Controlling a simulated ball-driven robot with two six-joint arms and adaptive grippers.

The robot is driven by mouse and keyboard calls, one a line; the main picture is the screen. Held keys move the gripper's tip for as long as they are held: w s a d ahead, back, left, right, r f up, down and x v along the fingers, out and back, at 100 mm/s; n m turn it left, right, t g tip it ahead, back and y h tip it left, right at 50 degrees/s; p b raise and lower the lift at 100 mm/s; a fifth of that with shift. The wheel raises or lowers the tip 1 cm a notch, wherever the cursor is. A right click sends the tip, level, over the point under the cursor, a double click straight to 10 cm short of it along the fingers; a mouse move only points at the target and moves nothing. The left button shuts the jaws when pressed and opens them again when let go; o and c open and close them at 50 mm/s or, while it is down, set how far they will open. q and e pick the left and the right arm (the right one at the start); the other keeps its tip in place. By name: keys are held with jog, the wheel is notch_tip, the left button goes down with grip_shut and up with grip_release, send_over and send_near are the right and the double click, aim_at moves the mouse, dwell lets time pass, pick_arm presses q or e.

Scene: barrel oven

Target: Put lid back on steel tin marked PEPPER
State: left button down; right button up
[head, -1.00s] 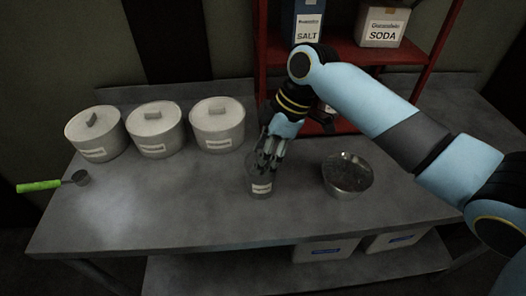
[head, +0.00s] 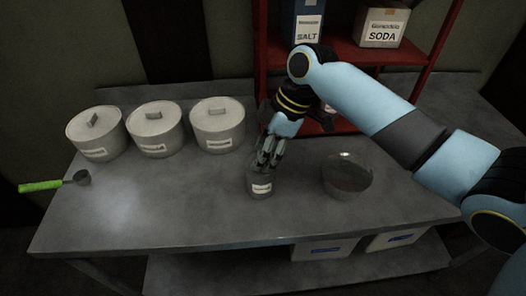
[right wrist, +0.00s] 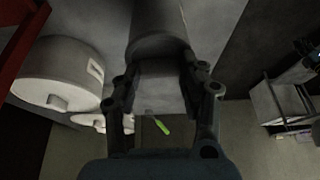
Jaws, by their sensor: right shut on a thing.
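A small steel tin (head: 261,187) with a white label stands upright on the grey table, in the middle near the front. The label is too small to read. My right gripper (head: 268,163) points down at the tin's top, its fingers partly covering it. In the right wrist view, the fingers (right wrist: 165,88) are shut on a pale grey piece (right wrist: 160,84) that looks like the lid. The dark cylinder of the tin (right wrist: 160,25) lies just past the fingertips. I cannot tell whether lid and tin touch. My left gripper is not in view.
Several large lidded canisters, among them the nearest one (head: 217,123), stand at the back left. A bowl (head: 347,178) stands right of the tin. A green-handled scoop (head: 40,186) is at the left edge. A red shelf (head: 263,60) rises behind. The front left table is clear.

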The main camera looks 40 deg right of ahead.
jog(key=o, duration=1)
jog(key=shift+c, duration=0.2)
jog(key=shift+o, duration=0.4)
jog(key=o, duration=0.4)
jog(key=shift+r, duration=0.1)
notch_tip(320, 180, up, 5)
jog(key=p, duration=0.5)
jog(key=shift+f, duration=0.2)
jog(key=shift+r+p, duration=0.7)
jog(key=shift+r, duration=0.4)
